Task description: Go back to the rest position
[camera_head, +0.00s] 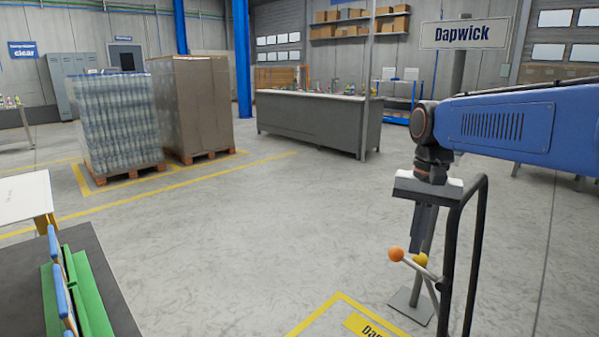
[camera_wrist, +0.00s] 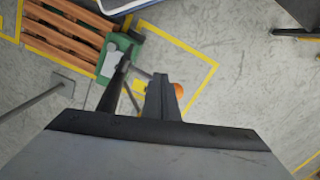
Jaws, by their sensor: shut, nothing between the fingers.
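My gripper (camera_head: 419,248) hangs pointing down from the end of my blue arm, at the right of the head view. Its fingers are together with nothing between them. In the wrist view the gripper (camera_wrist: 160,82) shows over the floor. Close to it in the head view are a lever with an orange knob (camera_head: 396,254) and a yellow knob (camera_head: 420,260). The orange knob also shows in the wrist view (camera_wrist: 178,90), partly hidden behind a finger. I cannot tell whether the fingers touch the levers.
A black tube rail (camera_head: 478,255) stands right of my gripper. A wrapped bottle pallet (camera_head: 120,125) and a brown carton pallet (camera_head: 195,105) stand at the left. A grey counter (camera_head: 305,122) is behind. Green and blue parts (camera_head: 85,290) lie front left. The middle floor is clear.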

